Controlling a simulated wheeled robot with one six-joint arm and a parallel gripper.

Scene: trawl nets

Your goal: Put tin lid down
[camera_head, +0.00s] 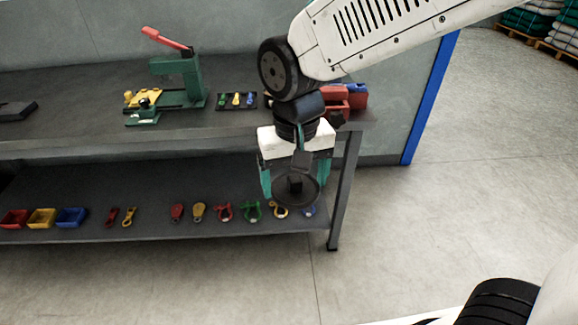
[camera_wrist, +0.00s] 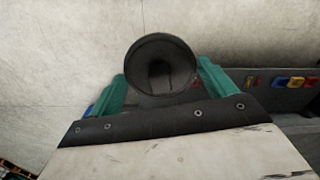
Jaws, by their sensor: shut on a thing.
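The tin lid (camera_head: 311,193) is dark and round, with a raised rim and a dark block-like shape at its middle. My gripper (camera_head: 294,186) is shut on it, with a teal finger on either side. In the head view the lid hangs in front of the right end of the bench's lower shelf, with its round face toward the camera. In the wrist view the lid (camera_wrist: 137,68) sits between the teal fingers of my gripper (camera_wrist: 160,80), with pale floor behind it. I cannot tell its exact height or its gap to the shelf.
The dark bench (camera_head: 60,95) bears a green press (camera_head: 182,82) with a red handle and a small tray (camera_head: 222,103) of coloured parts. Its lower shelf (camera_head: 150,232) holds small bins (camera_head: 42,218) and a row of shackles (camera_head: 224,211). Bare floor (camera_head: 440,220) lies to the right.

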